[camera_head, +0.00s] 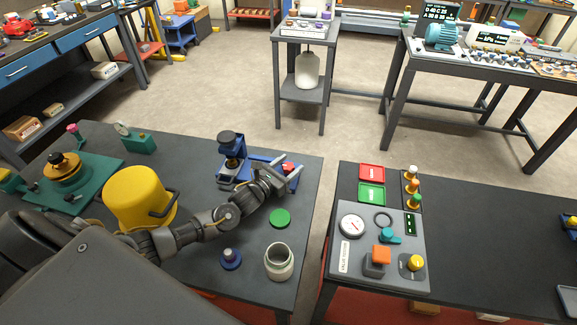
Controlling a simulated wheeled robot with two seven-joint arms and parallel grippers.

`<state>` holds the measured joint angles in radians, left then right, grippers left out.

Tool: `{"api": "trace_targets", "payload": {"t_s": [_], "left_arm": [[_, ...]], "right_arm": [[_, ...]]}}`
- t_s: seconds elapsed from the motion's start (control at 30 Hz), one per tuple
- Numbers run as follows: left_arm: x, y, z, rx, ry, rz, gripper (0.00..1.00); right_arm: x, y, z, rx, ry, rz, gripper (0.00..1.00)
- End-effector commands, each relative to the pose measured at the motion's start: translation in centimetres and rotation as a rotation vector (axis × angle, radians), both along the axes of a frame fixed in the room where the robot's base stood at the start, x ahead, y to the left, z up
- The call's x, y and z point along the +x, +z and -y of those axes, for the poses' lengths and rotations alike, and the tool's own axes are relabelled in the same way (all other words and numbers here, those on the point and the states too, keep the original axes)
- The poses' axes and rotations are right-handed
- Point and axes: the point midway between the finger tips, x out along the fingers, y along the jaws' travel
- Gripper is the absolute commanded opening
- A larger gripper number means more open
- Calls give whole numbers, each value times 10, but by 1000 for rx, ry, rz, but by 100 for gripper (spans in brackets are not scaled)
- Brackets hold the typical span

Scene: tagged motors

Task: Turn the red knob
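My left gripper (288,166) reaches in from the left over the dark left bench. Its two fingers stand apart, pointing up and right. The red knob (289,168) shows as a small red patch between the fingertips, at the right end of a blue device (232,165). The gripper hides part of the knob and of the device, and I cannot tell whether the fingers touch the knob. My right gripper is not in view.
A yellow dome-shaped thing (138,198) stands close to my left arm. A green disc (280,218), a pale jar (279,262) and a blue-based knob (231,258) are near the bench's right side. A gap separates it from the bench with the valve panel (343,284).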

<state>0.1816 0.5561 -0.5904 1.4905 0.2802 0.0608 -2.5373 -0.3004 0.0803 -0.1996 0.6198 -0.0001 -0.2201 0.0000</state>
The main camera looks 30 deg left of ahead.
Motion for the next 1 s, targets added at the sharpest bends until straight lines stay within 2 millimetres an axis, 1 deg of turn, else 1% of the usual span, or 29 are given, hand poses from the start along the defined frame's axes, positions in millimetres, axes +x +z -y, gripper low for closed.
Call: {"api": "trace_targets", "payload": {"t_s": [0.17,0.27,0.37,0.5,0.7,0.83,1.0], "left_arm": [[-1,0,0,0,-1,0,57],[-8,-1,-3,2,-1,0,57],[-24,-2,-6,1,-2,-1,57],[-52,-4,-13,2,-2,-3,57],[-86,-2,-22,1,-2,-2,57],[-99,-2,-26,1,-1,-1,57],[-105,0,-27,0,0,0,57]], "right_arm": [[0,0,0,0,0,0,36],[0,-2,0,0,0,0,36],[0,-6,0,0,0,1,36],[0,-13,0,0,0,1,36],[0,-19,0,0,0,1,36],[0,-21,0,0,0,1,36],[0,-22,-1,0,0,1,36]]}}
